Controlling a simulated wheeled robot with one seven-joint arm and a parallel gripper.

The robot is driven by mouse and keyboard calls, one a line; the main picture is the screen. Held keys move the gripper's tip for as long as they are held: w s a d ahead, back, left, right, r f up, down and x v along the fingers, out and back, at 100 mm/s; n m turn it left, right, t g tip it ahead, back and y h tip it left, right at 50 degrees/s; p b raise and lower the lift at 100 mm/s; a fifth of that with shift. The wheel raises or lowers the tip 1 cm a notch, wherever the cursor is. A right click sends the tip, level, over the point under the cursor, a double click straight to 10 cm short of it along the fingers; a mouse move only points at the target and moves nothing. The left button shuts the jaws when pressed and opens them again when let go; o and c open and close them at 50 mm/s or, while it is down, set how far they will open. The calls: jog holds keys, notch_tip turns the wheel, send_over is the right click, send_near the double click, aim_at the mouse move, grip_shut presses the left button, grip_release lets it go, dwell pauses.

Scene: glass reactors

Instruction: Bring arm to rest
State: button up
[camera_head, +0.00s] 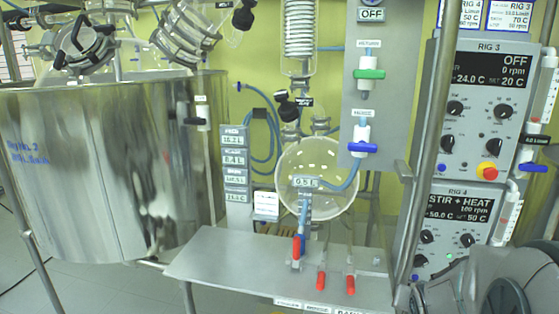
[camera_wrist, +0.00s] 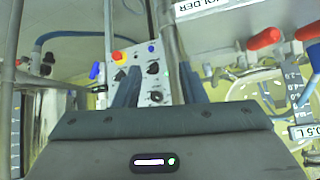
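My arm (camera_head: 480,285) shows at the lower right of the head view, a grey, rounded link in front of the lower part of the control panels. Its fingers cannot be made out there. In the wrist view my gripper (camera_wrist: 160,82) has its two dark fingers well apart, with nothing held between them. Past the fingers stands a control panel (camera_wrist: 152,70) with dials, a red-and-yellow button and a blue handle. A metal pole (camera_wrist: 168,35) crosses the wrist view close to the right finger.
A large steel vessel (camera_head: 120,170) fills the left. A round glass flask (camera_head: 317,180) hangs above a metal shelf (camera_head: 225,262) with red-handled valves (camera_head: 321,281). A slanted metal pole (camera_head: 425,130) stands left of the RIG 3 panel (camera_head: 485,105), near my arm. Floor shows at lower left.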

jog(key=s+a+r+n+g+y+p, duration=0.3)
jog(key=s+a+r+n+g+p, duration=0.2)
jog(key=s+a+r, duration=0.7)
jog(key=s+a+p, duration=0.1)
jog(key=s+a, duration=0.1)
jog(key=a, duration=0.2)
jog(key=shift+s+a+n, duration=0.2)
jog(key=shift+s+n, duration=0.1)
jog(key=shift+s, duration=0.05)
